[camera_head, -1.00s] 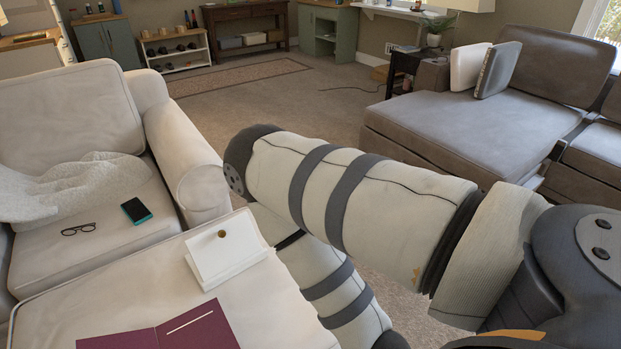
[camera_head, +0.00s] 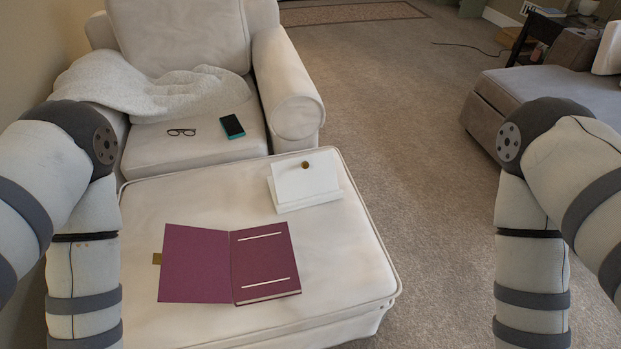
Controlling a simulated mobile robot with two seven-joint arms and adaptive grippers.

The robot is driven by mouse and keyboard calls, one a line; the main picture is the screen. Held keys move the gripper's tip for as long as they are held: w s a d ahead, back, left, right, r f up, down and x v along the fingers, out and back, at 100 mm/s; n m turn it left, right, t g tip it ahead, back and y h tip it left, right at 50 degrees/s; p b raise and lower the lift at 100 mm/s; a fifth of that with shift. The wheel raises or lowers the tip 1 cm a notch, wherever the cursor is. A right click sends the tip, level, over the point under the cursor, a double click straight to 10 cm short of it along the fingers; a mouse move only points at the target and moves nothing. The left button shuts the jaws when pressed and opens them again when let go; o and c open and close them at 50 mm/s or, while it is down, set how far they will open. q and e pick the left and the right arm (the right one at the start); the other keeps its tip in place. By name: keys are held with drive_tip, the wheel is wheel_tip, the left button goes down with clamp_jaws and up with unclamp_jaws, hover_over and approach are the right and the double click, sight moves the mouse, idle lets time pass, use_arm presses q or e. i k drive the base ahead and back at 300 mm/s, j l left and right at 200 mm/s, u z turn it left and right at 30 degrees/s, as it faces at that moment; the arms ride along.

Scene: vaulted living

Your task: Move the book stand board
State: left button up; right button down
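A small white stand with a sloped board (camera_head: 305,182) sits at the back right of the white ottoman (camera_head: 345,275). A round brass-coloured knob (camera_head: 305,164) shows near the top of the board, and a ledge runs along its lower front. A purple book or folder (camera_head: 197,265) lies open on the ottoman, left of and in front of the stand. It has two pale strips on its right half and a gold tab at its left edge. My two arms frame the view at left and right. Both grippers are out of the picture.
Behind the ottoman, a white armchair (camera_head: 190,35) holds a crumpled blanket (camera_head: 150,92), glasses (camera_head: 181,132) and a phone (camera_head: 232,126). A grey sofa (camera_head: 500,90) is at the right. Open carpet (camera_head: 420,180) lies between it and the ottoman.

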sight(305, 177)
drive_tip(key=i+l+u, duration=0.15)
drive_tip(key=l, duration=0.3)
drive_tip(key=i+l+u, duration=0.15)
drive_tip(key=l, duration=0.3)
drive_tip(key=l+u, duration=0.15)
drive_tip(key=l, duration=0.35)
